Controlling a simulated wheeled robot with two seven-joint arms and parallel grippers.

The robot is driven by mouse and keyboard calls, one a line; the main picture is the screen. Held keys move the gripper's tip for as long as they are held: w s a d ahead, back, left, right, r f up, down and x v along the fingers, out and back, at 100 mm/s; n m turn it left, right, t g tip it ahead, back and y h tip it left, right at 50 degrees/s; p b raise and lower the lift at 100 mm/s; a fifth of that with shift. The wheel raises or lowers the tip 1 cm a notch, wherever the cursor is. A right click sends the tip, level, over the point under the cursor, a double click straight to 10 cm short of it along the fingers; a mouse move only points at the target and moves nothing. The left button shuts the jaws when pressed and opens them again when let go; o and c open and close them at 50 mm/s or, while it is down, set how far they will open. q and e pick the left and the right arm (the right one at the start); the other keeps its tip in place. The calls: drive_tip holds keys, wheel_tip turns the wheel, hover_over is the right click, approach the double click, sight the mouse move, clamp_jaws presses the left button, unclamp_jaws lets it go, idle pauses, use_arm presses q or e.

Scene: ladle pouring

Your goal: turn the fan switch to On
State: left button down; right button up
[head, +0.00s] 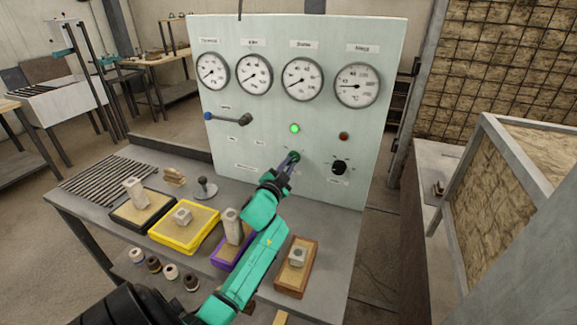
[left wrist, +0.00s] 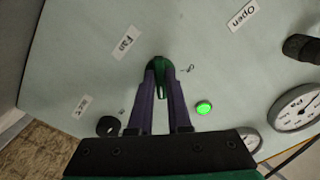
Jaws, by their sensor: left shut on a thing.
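The fan switch is a dark green knob (left wrist: 158,64) on the pale panel, beside the label "Fan" (left wrist: 124,42) in the left wrist view. My left gripper (left wrist: 160,80) is shut on this knob, with a purple finger on either side. In the head view the left gripper (head: 291,161) reaches the panel just below a lit green lamp (head: 294,128), and the fan switch (head: 294,156) is mostly hidden by the fingers. The lit lamp also shows in the left wrist view (left wrist: 204,107). I cannot tell which way the knob points. My right gripper is not in view.
A black knob (head: 339,166) sits to the right of the fan switch, below an unlit dark red lamp (head: 344,136). A blue-tipped lever (head: 229,118) is at left. Several gauges (head: 302,79) line the panel top. Coloured trays with blocks, like the yellow one (head: 158,236), cover the table.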

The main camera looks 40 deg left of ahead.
use_arm(q)
drive_tip(key=shift+m, duration=0.3)
drive_tip(key=c, duration=0.9)
unclamp_jaws()
drive_tip(key=shift+o, duration=0.2)
